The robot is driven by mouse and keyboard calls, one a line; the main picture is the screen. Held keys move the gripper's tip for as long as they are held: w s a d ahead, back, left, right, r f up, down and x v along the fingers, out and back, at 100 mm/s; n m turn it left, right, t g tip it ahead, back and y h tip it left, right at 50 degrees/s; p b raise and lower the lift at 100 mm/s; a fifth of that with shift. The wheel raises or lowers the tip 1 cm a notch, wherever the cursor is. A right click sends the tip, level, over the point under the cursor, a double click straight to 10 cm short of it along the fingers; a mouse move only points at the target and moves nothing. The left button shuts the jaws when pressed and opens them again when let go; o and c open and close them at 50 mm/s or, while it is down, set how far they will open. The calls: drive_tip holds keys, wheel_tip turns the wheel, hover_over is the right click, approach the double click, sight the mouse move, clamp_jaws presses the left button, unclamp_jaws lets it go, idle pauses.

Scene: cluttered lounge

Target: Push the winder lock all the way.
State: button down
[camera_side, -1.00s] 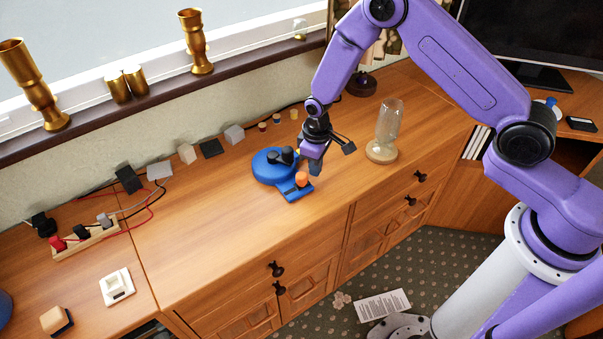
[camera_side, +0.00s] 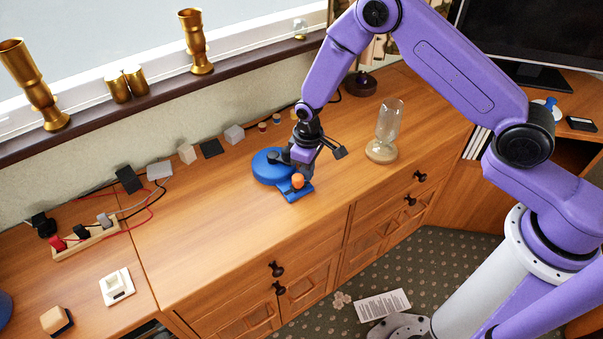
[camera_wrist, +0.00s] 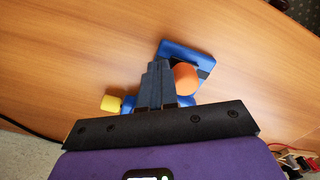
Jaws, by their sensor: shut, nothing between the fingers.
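The winder is a blue round body (camera_side: 267,165) with a blue flat arm (camera_side: 303,193) reaching toward the cabinet's front edge. An orange knob (camera_side: 298,180), which looks like the winder lock, stands on that arm. It also shows in the wrist view (camera_wrist: 184,78), on the blue arm (camera_wrist: 188,50). My gripper (camera_side: 300,170) is shut and empty, pointing down beside the orange knob. In the wrist view its fingertips (camera_wrist: 158,68) are just left of the knob; whether they touch it I cannot tell. The gripper hides part of the winder.
A glass bottle on a wooden base (camera_side: 381,155) stands to the right. Several small blocks and plugs line the wall behind, with a power strip (camera_side: 85,238) at left. A yellow piece (camera_wrist: 111,103) shows in the wrist view. The cabinet top in front is clear.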

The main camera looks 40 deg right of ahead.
drive_tip(key=shift+a, duration=0.9)
drive_tip(key=shift+d, duration=0.8)
wheel_tip(320, 180, up, 7)
idle(0.5)
idle(0.3)
